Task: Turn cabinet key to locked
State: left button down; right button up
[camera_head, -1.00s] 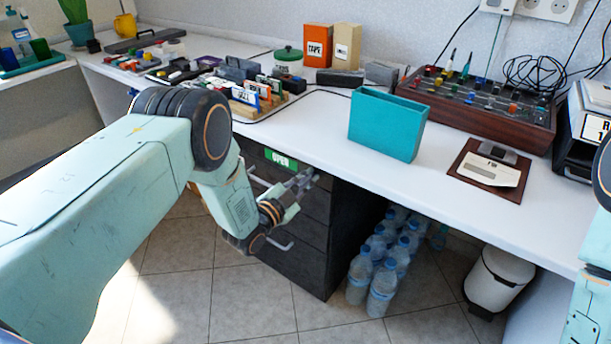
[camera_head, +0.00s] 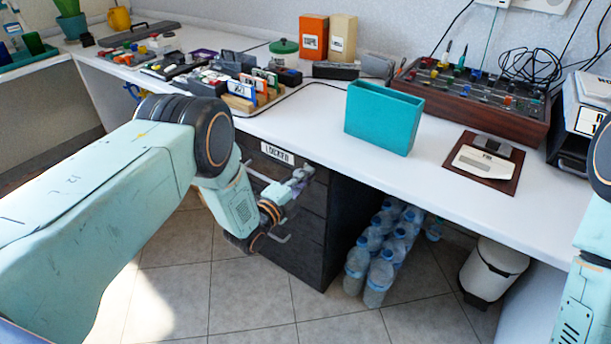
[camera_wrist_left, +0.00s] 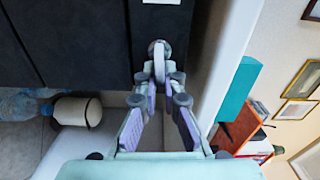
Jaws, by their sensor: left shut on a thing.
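The dark drawer cabinet (camera_head: 275,232) stands under the white desk. A white sign (camera_head: 278,153) on its top front reads LOCKED. My left gripper (camera_head: 298,178) is at the cabinet's upper front, near its right edge. In the left wrist view my left gripper (camera_wrist_left: 161,82) is shut on the key (camera_wrist_left: 159,62), a small grey metal piece at the lock on the dark front. The fingers partly hide the key. My right gripper is out of view; only part of my right arm shows at the right edge.
A teal box (camera_head: 384,118) stands near the desk's front edge. A mixer (camera_head: 473,100) and a brown pad with a floppy disk (camera_head: 483,163) lie to its right. Several water bottles (camera_head: 378,275) and a white bin (camera_head: 492,270) stand under the desk.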

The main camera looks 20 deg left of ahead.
pick_arm(q)
jog(key=shift+a+m, duration=0.1)
jog(key=shift+m, duration=0.3)
jog(key=c, duration=1.5)
grip_release()
jog(key=v, duration=1.2)
